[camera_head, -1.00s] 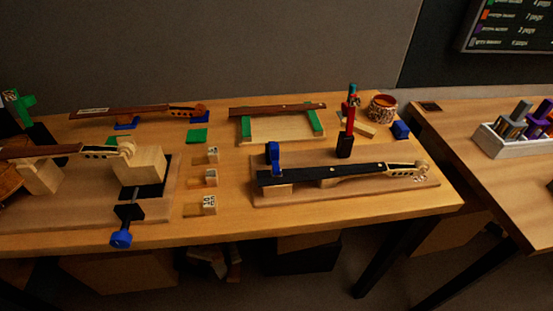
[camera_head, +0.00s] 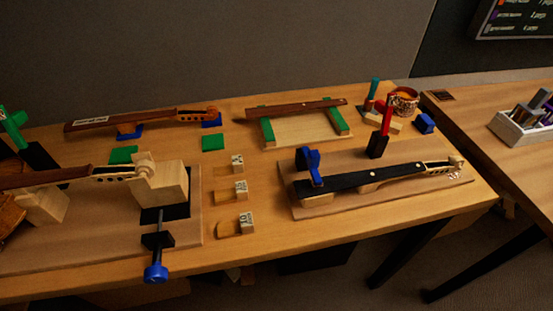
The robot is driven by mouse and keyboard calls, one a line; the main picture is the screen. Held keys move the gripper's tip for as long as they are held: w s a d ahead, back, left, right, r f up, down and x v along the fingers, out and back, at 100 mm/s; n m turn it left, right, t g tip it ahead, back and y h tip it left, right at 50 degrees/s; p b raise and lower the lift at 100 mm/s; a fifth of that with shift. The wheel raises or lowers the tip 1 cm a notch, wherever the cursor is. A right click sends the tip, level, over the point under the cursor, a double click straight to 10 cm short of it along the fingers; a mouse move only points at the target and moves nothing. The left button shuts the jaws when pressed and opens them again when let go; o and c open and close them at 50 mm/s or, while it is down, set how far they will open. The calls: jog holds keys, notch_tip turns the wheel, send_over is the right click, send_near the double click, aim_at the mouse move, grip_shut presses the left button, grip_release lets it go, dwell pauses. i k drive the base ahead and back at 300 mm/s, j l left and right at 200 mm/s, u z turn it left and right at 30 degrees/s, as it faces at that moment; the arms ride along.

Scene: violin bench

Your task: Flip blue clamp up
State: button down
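A blue clamp (camera_head: 308,166) stands at the left end of a black fingerboard (camera_head: 360,181) on the right-hand wooden base board (camera_head: 325,209). Its blue part rises above the fingerboard and touches or overlaps it; the exact contact is too small to tell. A second blue part, a round knob (camera_head: 155,273), sits on the end of a dark screw at the front edge of the bench, below a wooden block (camera_head: 160,187). My gripper is in no view.
A red upright handle (camera_head: 387,115) on a black base stands behind the fingerboard. A green-ended frame (camera_head: 300,128) and a violin neck (camera_head: 150,119) lie at the back. Small numbered blocks (camera_head: 241,190) line the middle. A second table (camera_head: 490,125) stands at right.

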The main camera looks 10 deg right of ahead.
aim_at(312, 158)
jog(key=i+j+u, duration=0.15)
jog(key=j, duration=0.25)
jog(key=j+u, duration=0.15)
jog(key=j, duration=0.3)
jog(key=i+j+u, duration=0.2)
jog(key=j, duration=0.15)
jog(key=i, duration=0.2)
